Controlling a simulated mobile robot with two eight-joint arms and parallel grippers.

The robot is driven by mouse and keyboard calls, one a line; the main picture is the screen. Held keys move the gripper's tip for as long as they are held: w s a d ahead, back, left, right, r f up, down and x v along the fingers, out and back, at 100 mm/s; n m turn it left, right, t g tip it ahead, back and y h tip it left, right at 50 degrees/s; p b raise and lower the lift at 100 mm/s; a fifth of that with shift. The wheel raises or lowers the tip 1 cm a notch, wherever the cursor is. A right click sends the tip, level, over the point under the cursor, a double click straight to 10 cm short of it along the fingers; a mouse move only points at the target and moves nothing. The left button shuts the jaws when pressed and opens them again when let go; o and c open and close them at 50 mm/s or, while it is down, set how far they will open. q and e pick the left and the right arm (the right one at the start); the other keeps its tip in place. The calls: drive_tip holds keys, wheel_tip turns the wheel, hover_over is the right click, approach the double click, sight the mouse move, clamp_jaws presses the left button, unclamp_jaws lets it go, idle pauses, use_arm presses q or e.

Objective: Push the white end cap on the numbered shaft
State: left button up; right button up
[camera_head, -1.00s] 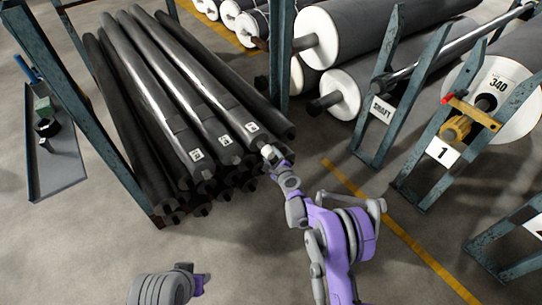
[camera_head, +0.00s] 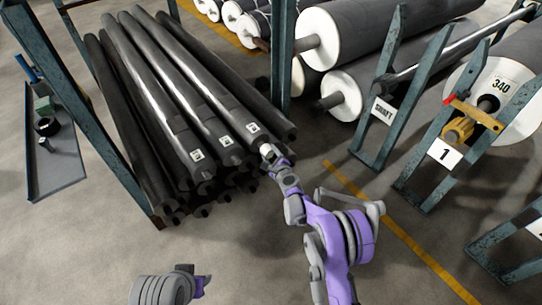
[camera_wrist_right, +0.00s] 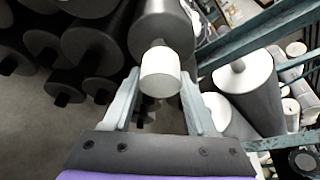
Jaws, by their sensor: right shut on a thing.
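The white end cap (camera_wrist_right: 161,74) sits between the fingers of my right gripper (camera_wrist_right: 160,84) in the right wrist view. In the head view the cap (camera_head: 266,149) is a small pale spot at the right gripper (camera_head: 268,153). My right gripper is shut on the cap. The dark numbered shaft (camera_head: 222,97) has a white label (camera_head: 253,128) near its front end, with a number too small to read. The cap is in line with the shaft's narrow end stub (camera_wrist_right: 157,45) and overlaps it; how far it is seated is unclear. My left gripper (camera_head: 200,284) shows at the bottom, its jaws unclear.
Several other dark shafts (camera_head: 135,120) are stacked beside and below. A teal rack post (camera_head: 283,60) stands just behind the right gripper. Large grey rolls (camera_head: 385,30) and teal stands (camera_head: 385,120) are to the right. A tray (camera_head: 65,180) lies at left. The front floor is clear.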

drive_tip(key=shift+w+a+b, duration=0.35)
drive_tip(key=shift+w+a, duration=0.5)
drive_tip(key=shift+w, duration=0.25)
drive_tip(key=o, duration=1.4)
drive_tip(key=p+v, duration=0.2)
drive_tip(key=v, duration=0.8)
drive_tip(key=shift+s, duration=0.4)
drive_tip(key=shift+d+r, duration=0.15)
